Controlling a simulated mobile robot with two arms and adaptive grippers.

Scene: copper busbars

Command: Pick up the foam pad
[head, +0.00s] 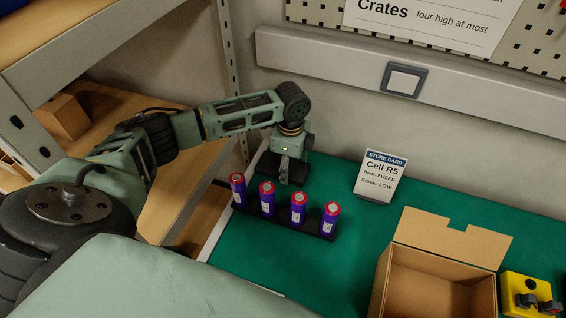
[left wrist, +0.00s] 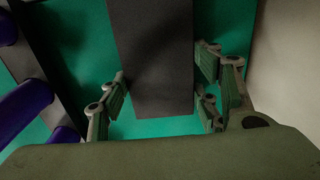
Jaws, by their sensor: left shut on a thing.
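The foam pad (left wrist: 155,55) is a flat dark grey slab in the left wrist view, running down from the top edge between my fingers. My left gripper (left wrist: 160,92) is shut on it, with fingers at its left and right sides. In the head view my left gripper (head: 287,172) points down at the far left part of the green mat, behind the row of fuses. There the dark pad (head: 269,162) shows only in part beside the fingers. I cannot tell whether it touches the mat. My right gripper is not in view.
A black holder (head: 283,221) with several purple cylinders stands just in front of my left gripper. A store card (head: 380,176) stands right of it near the wall. An open cardboard box (head: 440,285) and a yellow switch box (head: 528,291) are at the lower right. The green mat between is clear.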

